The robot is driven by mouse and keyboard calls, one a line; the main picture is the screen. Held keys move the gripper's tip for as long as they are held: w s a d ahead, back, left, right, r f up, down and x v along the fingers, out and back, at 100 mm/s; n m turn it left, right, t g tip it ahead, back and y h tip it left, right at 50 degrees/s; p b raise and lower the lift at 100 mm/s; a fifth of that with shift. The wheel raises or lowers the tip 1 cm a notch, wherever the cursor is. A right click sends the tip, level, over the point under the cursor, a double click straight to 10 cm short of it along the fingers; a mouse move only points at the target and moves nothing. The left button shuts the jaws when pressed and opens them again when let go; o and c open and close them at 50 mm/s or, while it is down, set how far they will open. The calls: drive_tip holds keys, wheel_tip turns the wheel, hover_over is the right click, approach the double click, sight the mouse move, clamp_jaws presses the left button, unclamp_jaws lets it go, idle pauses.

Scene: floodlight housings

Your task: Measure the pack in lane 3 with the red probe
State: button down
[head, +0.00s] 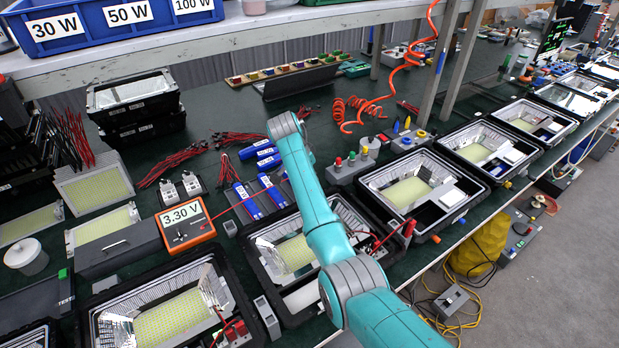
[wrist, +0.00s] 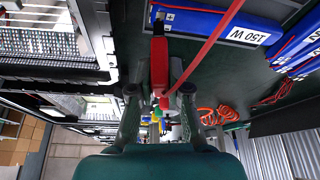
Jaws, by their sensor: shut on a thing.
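In the wrist view my gripper (wrist: 159,97) is shut on the red probe (wrist: 159,66), whose dark tip points to the top of the picture. Its red lead loops up to the right. The tip is close to the end of a blue pack (wrist: 205,20) labelled 150 W; I cannot tell whether they touch. Other blue packs (wrist: 300,42) lie to the right. In the head view blue packs (head: 247,201) and (head: 272,190) lie in the lane rack; my arm hides lanes farther right, and my gripper is not visible there. The orange meter (head: 186,223) displays 3.30 V.
Open floodlight housings (head: 278,250) line the front edge, with another (head: 417,187) farther right. More blue packs (head: 264,155) lie behind the rack. A button box (head: 352,166) and a coiled red hose (head: 362,108) stand right of my arm.

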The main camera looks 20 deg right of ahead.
drive_tip(key=shift+r, duration=3.05)
